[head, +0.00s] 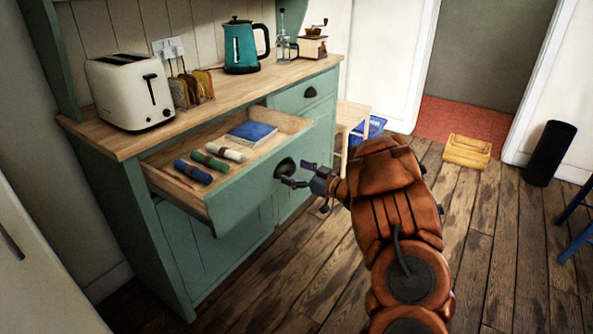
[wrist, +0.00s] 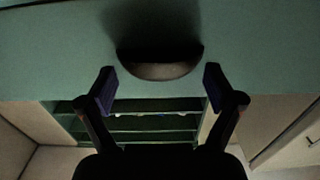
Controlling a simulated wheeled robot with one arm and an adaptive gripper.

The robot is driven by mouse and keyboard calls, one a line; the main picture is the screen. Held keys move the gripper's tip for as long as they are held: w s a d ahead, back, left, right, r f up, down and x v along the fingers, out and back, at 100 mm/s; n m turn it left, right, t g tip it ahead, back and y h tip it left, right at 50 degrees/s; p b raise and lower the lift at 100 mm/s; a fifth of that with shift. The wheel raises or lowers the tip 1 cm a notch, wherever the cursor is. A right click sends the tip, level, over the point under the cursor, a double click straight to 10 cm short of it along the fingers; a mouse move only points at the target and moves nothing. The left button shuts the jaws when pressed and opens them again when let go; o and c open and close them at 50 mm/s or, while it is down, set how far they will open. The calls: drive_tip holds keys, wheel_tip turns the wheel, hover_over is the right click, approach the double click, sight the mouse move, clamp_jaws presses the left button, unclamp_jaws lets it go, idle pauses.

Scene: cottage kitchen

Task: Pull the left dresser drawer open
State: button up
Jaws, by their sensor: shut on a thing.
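The left dresser drawer (head: 243,196) stands pulled well out of the green dresser (head: 133,215), with its inside showing. Its dark cup handle (head: 284,166) is on the green front. My gripper (head: 296,174) is at this handle, reaching in from the right. In the wrist view the handle (wrist: 160,70) sits between my two fingertips (wrist: 158,84), one at each end of it, and my gripper is shut on it. Rolled blue, green and white cloths (head: 209,159) and a blue book or folded cloth (head: 251,132) lie in the drawer.
The right drawer (head: 305,94) is closed. A toaster (head: 130,90), toast rack (head: 191,90), teal kettle (head: 241,48) and coffee grinder (head: 312,45) stand on the worktop. A stool (head: 352,115) stands beyond the dresser, and a wooden box (head: 467,151) on the floor. Floor before the drawer is clear.

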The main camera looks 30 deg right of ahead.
drive_tip(key=o, duration=1.4)
drive_tip(key=shift+c, duration=0.2)
drive_tip(key=v, duration=1.2)
drive_tip(key=shift+w, duration=0.1)
